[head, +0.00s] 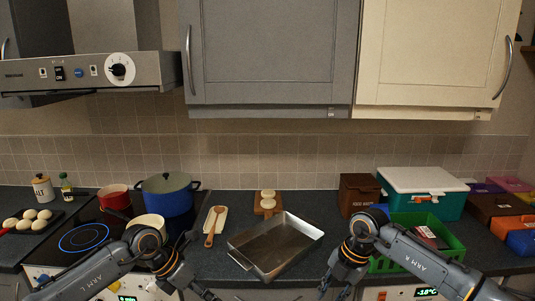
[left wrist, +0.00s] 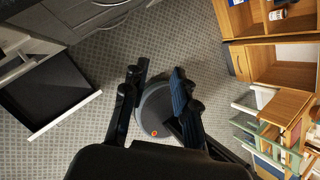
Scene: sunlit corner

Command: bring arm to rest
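My left arm (head: 100,272) comes in from the lower left in the head view. Its gripper (head: 195,292) hangs at the counter's front edge, cut off by the bottom of the picture. My right arm (head: 425,262) comes in from the lower right. Its gripper (head: 336,286) points down near the front edge, right of the metal roasting pan (head: 262,262); its fingertips are too dark and cropped to judge.
An open drawer (left wrist: 45,95) juts over the floor. A wooden shelf (left wrist: 270,55) stands at right.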

